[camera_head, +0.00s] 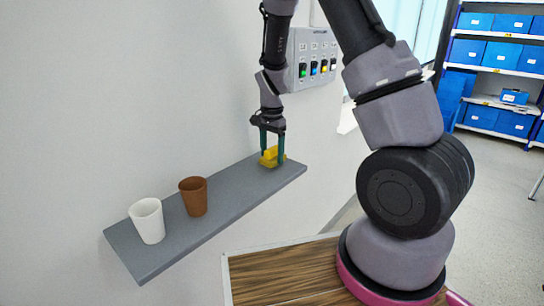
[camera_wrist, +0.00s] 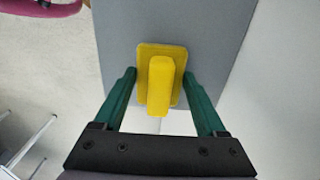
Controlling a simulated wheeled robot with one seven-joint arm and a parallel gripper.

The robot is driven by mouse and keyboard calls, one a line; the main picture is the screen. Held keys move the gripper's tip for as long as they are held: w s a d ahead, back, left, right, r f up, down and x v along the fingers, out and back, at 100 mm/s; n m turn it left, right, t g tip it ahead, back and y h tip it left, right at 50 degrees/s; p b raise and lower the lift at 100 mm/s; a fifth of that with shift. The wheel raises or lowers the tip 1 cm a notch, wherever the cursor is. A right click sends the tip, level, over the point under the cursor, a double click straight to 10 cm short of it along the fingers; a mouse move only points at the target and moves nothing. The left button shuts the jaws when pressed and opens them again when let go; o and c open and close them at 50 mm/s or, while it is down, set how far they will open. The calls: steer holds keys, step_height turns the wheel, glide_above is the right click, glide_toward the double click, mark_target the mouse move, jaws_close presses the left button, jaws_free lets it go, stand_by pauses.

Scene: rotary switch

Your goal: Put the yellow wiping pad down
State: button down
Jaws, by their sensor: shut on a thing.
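The yellow wiping pad (camera_head: 269,159) is at the right end of the grey shelf (camera_head: 225,196). It has a flat base and a raised block handle, which show in the wrist view (camera_wrist: 160,80). My gripper (camera_head: 272,157) points down from above, with its green fingers on either side of the pad, shut on it. In the wrist view my gripper (camera_wrist: 160,82) has the pad between its fingertips, over the grey shelf surface (camera_wrist: 115,30). I cannot tell whether the pad's base touches the shelf or hangs just above it.
A brown cup (camera_head: 194,197) and a white cup (camera_head: 147,220) stand on the shelf to the left. Bare shelf lies between the pad and the brown cup. A switch panel (camera_head: 313,58) with coloured switches is on the wall behind my arm. Shelves with blue bins (camera_head: 497,54) stand far right.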

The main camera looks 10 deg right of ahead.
steer(key=shift+f, duration=0.55)
steer(key=shift+f, duration=0.15)
jaws_free()
